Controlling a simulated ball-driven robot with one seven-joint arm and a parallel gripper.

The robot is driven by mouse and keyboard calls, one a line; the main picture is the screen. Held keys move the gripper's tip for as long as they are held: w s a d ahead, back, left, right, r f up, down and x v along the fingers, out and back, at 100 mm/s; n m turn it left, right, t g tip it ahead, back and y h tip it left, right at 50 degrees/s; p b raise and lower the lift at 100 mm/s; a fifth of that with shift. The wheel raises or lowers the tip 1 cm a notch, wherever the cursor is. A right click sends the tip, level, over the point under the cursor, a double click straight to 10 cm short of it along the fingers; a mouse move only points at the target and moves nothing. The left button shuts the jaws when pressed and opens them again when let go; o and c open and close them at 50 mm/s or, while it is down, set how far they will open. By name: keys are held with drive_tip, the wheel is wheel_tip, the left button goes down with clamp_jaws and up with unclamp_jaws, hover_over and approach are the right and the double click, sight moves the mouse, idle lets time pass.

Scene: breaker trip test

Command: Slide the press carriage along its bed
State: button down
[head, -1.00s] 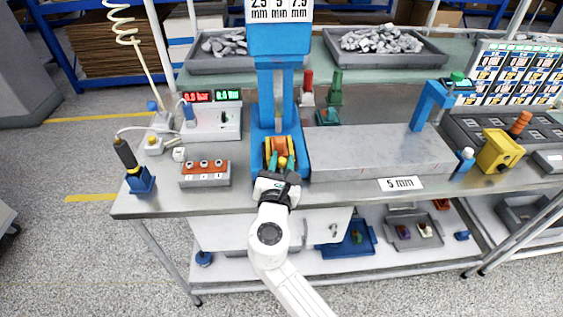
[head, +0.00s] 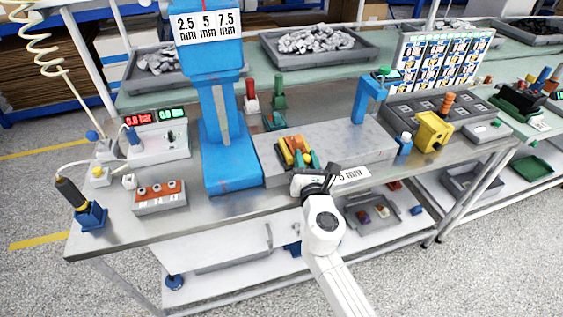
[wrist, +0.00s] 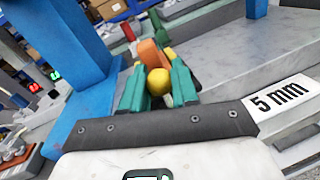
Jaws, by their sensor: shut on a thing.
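The press carriage (head: 295,143), orange with a yellow knob, sits on the left part of the grey press bed (head: 345,139), just right of the blue press (head: 231,160). My gripper (head: 299,159) reaches over the bed's front edge. In the wrist view, the green fingers of my gripper (wrist: 157,88) stand either side of the carriage's yellow knob (wrist: 158,82) and are shut on it. The orange part of the carriage (wrist: 152,53) shows behind the knob; its underside is hidden. A "5 mm" label (wrist: 279,96) is on the bed's front.
A blue post (head: 368,101) stands at the bed's far right, with a white-topped blue button (head: 404,143) and a yellow block (head: 433,131) beyond. Left of the press are an orange-topped switch box (head: 159,195) and a tool in a blue holder (head: 92,217). The bed's middle is clear.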

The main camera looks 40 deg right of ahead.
drive_tip(key=shift+s+d, duration=0.3)
drive_tip(key=shift+d, duration=0.6)
drive_tip(key=shift+s+d, duration=0.25)
drive_tip(key=shift+d, duration=0.65)
drive_tip(key=c, duration=0.9)
unclamp_jaws()
drive_tip(key=v, duration=1)
drive_tip(key=shift+s+a+b, duration=0.2)
drive_tip(key=shift+s+b, duration=0.15)
drive_tip(key=shift+b, duration=0.05)
